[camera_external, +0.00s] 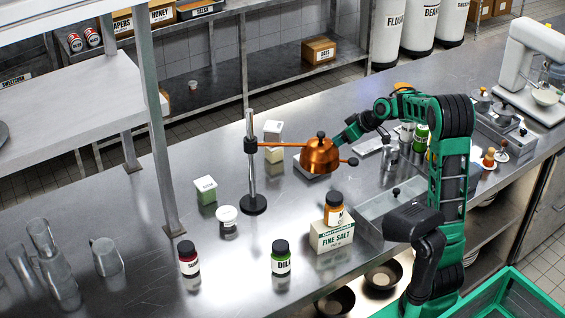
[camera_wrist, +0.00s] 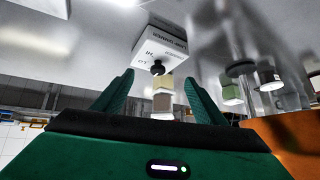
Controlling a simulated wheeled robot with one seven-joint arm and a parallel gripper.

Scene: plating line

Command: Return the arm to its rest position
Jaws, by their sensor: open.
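My arm reaches over the steel counter (camera_external: 150,255) from the right. My gripper (camera_external: 344,138) is just behind the copper dome lamp (camera_external: 320,157), which hides part of it. In the wrist view my gripper (camera_wrist: 160,97) shows two green fingers spread apart with nothing gripped between them. A white box (camera_wrist: 160,48) lettered as a lamp dimmer, with a black knob, shows beyond the fingertips. The copper lamp (camera_wrist: 285,140) is close at the lower right of that view. I cannot tell whether it touches my gripper.
The lamp hangs from an upright stand (camera_external: 251,175). White-lidded containers (camera_external: 206,190), a red-labelled jar (camera_external: 188,258), a dill jar (camera_external: 281,257) and a fine salt box (camera_external: 332,236) with a jar on top stand in front. Glassware (camera_external: 107,257) is at left. Shelf posts (camera_external: 158,130) rise at left.

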